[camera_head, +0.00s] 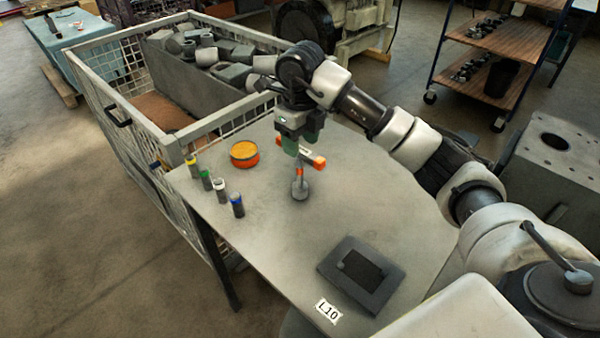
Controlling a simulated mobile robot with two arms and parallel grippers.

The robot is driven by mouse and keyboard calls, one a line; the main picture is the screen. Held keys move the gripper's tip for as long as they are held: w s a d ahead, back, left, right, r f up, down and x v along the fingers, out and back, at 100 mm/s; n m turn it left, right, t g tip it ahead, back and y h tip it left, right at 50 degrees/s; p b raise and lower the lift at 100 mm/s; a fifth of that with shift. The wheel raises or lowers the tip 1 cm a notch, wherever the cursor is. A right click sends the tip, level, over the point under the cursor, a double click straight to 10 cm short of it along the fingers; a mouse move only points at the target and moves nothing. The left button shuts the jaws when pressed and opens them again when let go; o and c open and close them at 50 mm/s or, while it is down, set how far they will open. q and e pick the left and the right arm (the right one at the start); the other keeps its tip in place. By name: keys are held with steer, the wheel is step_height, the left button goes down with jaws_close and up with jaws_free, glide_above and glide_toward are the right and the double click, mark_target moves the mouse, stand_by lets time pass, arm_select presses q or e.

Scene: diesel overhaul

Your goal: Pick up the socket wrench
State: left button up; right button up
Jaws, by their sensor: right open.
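My left gripper is not in view.
On the grey table (275,235) are an orange round tin (244,154), several small colour-capped cylinders (220,190) at the left edge, and a dark tray (336,262) in front. A mesh crate (115,108) of metal parts adjoins the table. The table's middle front is clear.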

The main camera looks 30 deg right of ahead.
mark_target(300, 185)
steer(key=f, duration=0.1)
steer(key=f+p, duration=0.2)
steer(key=shift+w+f, duration=0.3)
step_height(300, 185, down, 2)
steer(key=shift+f+p, duration=0.1)
steer(key=shift+p, duration=0.2)
steer(key=shift+d+f, duration=0.1)
steer(key=shift+f, duration=0.2)
steer(key=c, duration=0.8)
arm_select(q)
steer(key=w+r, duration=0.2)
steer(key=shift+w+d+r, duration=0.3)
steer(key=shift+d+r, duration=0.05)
arm_select(e)
jaws_close()
